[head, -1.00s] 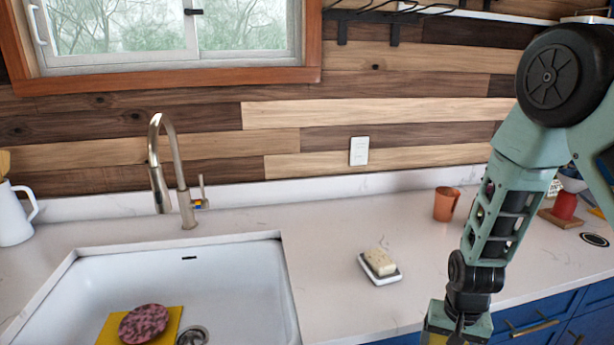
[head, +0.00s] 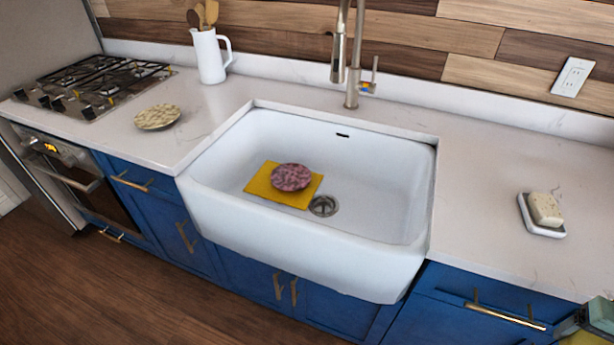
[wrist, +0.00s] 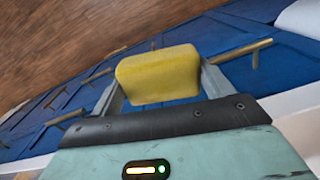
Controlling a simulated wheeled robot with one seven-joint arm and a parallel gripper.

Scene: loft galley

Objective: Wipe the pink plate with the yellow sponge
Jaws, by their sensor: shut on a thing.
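The pink plate (head: 291,177), mottled pink and dark, lies in the white sink (head: 370,270), on a flat yellow square (head: 262,184) left of the drain. My gripper (wrist: 160,90) is shut on the yellow sponge (wrist: 158,72) in the wrist view. The sponge is held between the two fingers, in front of the blue cabinet fronts and above the wooden floor. In the head view only a part of my arm's end shows at the lower right corner, well to the right of the sink and away from the plate.
The faucet (head: 352,75) stands behind the sink. A soap dish (head: 540,222) with a pale bar (head: 546,208) sits on the counter at the right. A yellowish patterned plate (head: 157,117), a white pitcher (head: 210,58) and a stove (head: 95,82) are at the left. The sink's right half is clear.

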